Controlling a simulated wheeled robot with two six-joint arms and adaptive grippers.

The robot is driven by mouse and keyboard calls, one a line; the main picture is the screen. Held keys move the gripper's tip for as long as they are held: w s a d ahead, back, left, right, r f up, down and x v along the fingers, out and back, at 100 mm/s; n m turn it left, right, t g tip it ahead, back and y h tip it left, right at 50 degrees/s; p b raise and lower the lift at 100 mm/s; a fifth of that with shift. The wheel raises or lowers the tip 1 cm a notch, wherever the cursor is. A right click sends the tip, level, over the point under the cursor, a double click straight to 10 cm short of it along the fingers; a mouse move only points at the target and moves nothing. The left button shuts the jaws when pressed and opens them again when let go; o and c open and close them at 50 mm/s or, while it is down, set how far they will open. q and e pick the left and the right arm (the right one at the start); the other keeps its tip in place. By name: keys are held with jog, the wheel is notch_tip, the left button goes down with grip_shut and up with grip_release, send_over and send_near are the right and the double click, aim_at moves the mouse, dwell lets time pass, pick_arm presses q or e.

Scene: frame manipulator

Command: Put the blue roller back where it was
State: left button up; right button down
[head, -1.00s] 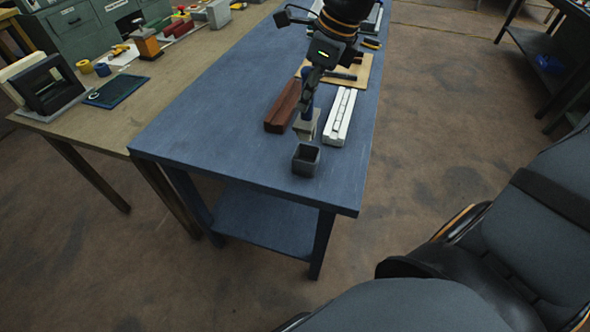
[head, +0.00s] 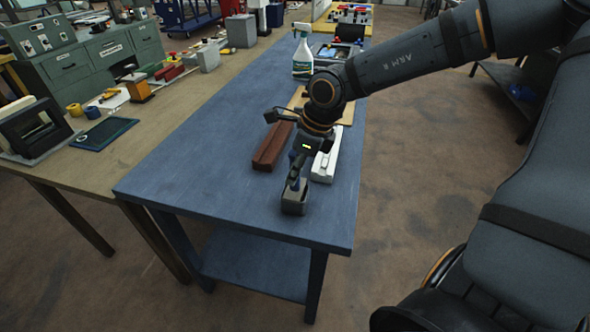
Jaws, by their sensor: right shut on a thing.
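My right gripper (head: 296,176) comes down from the right of the head view, over the near part of the blue table. The roller is at the mouth of a small dark grey square cup (head: 293,208). Its lower end is hidden, and I cannot tell how deep it sits in the cup. My left gripper is not in view.
A dark red bar (head: 271,148) and a white slotted block (head: 325,165) flank the gripper on the blue table (head: 220,150). A wooden board and a spray bottle (head: 302,55) stand farther back. The near-left tabletop is clear.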

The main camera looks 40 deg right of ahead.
jog(key=shift+f, duration=0.1)
jog(key=c, duration=1.2)
grip_release()
jog(key=shift+o, duration=0.2)
